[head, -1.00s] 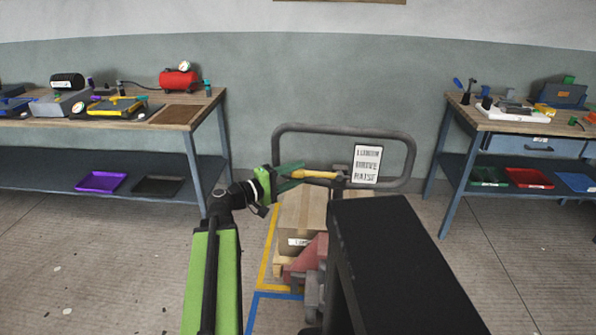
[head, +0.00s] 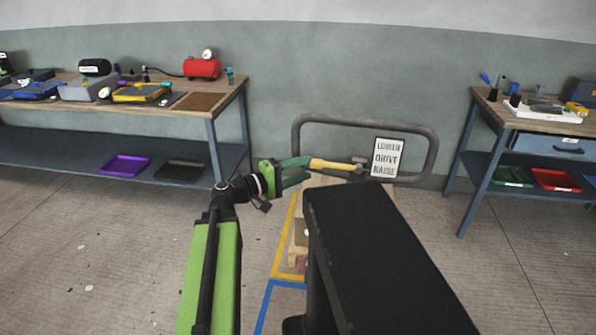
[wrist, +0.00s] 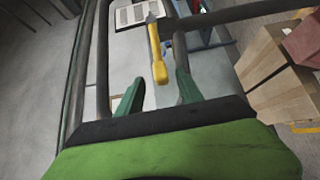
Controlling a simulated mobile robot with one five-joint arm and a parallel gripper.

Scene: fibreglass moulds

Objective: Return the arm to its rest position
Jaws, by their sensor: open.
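My gripper (head: 309,170) is on the end of my green arm, its dark green fingers apart. A yellow-handled lever (head: 332,165) runs from beside the fingertips to a grey pivot by a sign reading LOWER, DRIVE, RAISE (head: 388,157). In the wrist view my gripper (wrist: 158,84) is open, with the yellow handle (wrist: 158,66) reaching toward the gap between the fingers. I see no finger closed on it. Whether the handle's end lies inside the gap or just past the tips is hard to tell.
A grey tube rail (head: 365,123) frames the lever and sign. A cardboard box (wrist: 268,70) sits at right in the wrist view. A left workbench (head: 229,94) and a right workbench (head: 492,117) line the wall. Bare floor (head: 110,260) lies at left.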

